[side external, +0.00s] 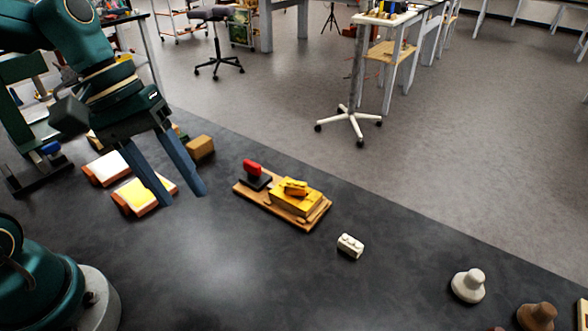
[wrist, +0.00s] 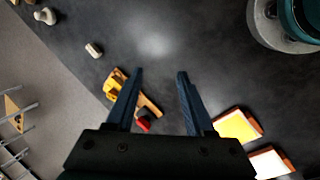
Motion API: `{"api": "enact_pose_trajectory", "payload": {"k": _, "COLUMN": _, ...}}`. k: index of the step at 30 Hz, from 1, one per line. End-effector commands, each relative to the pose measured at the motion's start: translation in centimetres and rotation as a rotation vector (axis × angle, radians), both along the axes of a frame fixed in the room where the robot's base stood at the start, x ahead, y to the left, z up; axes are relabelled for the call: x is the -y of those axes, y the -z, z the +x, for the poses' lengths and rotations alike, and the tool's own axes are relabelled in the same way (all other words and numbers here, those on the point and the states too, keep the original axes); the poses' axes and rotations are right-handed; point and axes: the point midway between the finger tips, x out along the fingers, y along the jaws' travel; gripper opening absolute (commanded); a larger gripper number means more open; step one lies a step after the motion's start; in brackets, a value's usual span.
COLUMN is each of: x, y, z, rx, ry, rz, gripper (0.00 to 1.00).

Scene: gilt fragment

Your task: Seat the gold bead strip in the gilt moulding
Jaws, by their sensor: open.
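A yellow gilt moulding (side external: 294,203) sits on a wooden board (side external: 268,204) on the dark table. A small orange-gold piece, seemingly the gold bead strip (side external: 296,187), lies on top of it; I cannot tell whether it sits in a recess. The yellow moulding also shows in the wrist view (wrist: 113,86), left of my gripper and partly behind a finger. My gripper (side external: 182,196) is open and empty, above the table and left of the board in the side view. Its two fingers stand wide apart in the wrist view (wrist: 160,72).
A red piece on a black base (side external: 252,170) stands at the board's left end. Trays with white (side external: 106,167) and yellow (side external: 144,194) contents and a tan block (side external: 200,147) lie left. A white block (side external: 350,246) and pale knob (side external: 468,286) lie right. The front middle is clear.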

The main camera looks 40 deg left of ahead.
Motion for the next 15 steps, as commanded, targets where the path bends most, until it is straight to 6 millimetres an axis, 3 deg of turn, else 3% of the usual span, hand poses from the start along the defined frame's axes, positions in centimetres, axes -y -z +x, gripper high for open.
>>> {"api": "enact_pose_trajectory", "payload": {"k": 6, "x": -1.0, "y": -1.0, "z": -3.0, "rx": 0.271, "ry": 0.311, "rz": 0.294, "gripper": 0.53}}
{"api": "enact_pose_trajectory", "payload": {"k": 15, "x": -2.3, "y": -1.7, "z": -4.1, "rx": 0.463, "ry": 0.507, "rz": 0.501, "gripper": 0.53}}
